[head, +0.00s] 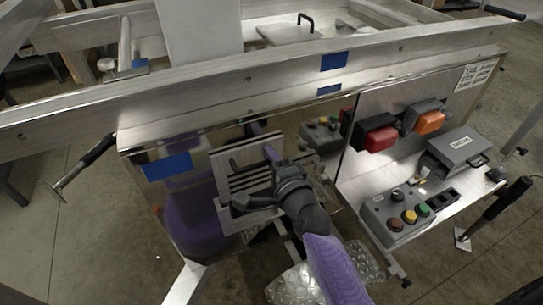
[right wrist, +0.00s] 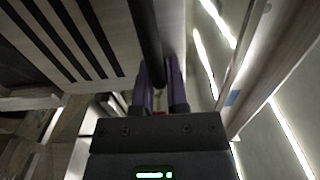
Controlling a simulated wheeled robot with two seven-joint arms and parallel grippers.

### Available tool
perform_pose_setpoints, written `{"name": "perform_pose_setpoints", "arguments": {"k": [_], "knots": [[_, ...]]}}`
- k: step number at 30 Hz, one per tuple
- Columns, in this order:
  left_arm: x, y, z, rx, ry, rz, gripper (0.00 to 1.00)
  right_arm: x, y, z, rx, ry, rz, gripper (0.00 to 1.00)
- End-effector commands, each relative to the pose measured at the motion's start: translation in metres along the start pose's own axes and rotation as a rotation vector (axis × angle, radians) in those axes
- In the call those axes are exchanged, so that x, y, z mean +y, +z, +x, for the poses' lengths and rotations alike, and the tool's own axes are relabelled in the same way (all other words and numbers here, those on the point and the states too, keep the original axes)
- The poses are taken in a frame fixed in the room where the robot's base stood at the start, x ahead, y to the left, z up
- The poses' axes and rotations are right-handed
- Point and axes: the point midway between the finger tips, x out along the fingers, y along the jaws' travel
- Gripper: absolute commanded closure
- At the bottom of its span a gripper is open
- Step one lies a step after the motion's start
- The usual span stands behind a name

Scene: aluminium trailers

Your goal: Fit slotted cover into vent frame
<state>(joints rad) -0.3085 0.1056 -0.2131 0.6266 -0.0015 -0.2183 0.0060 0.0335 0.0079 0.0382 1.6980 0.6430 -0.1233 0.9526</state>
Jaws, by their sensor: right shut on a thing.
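The slotted cover (head: 234,160) is a pale metal plate with dark parallel slots, in front of the shiny trailer panel. It fills the upper left of the right wrist view (right wrist: 72,35). My right gripper (head: 273,168) is shut on the cover's black handle (right wrist: 147,35), whose bar runs between the purple fingers in the wrist view. Pale metal edging (head: 232,221) shows below the cover and may be the vent frame. The gripper and cover hide much of this area, so I cannot tell whether the cover sits inside the frame or in front of it. My left gripper is not in view.
A metal rail (head: 215,88) runs above the panel. Right of the panel are red and orange lamps (head: 380,138) (head: 430,122), a button box (head: 398,214) and a grey box (head: 456,150). Blue tape (head: 167,166) marks the panel.

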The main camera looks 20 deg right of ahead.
Motion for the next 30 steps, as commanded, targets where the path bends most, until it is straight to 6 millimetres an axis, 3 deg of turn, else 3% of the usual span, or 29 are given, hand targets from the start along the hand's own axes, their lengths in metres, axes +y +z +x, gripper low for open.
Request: {"name": "perform_pose_setpoints", "arguments": {"k": [30], "knots": [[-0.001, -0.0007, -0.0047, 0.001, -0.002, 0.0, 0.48, -0.0003, 0.0001, 0.0, 0.0, -0.001, 0.0, 1.0]]}}
